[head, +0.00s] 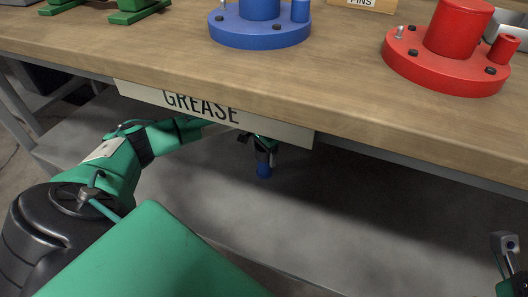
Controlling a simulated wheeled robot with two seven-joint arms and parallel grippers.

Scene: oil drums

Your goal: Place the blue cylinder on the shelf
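A small blue cylinder (264,170) shows below the tabletop, over the grey lower shelf (300,225). My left gripper (263,157) reaches in under the table edge, just behind the GREASE sign. Its dark fingers are at the top of the blue cylinder and appear shut on it. The cylinder is upright; whether its bottom touches the shelf I cannot tell. My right gripper (506,245) is only partly seen at the right edge, away from the cylinder; its finger opening is not clear.
The wooden table (330,85) overhangs the shelf. The GREASE sign (215,113) hangs at its front edge. On top stand a blue flanged part (260,30), a red flanged part (447,65), green parts (130,10) and a PINS label (362,4). The shelf right of the cylinder is bare.

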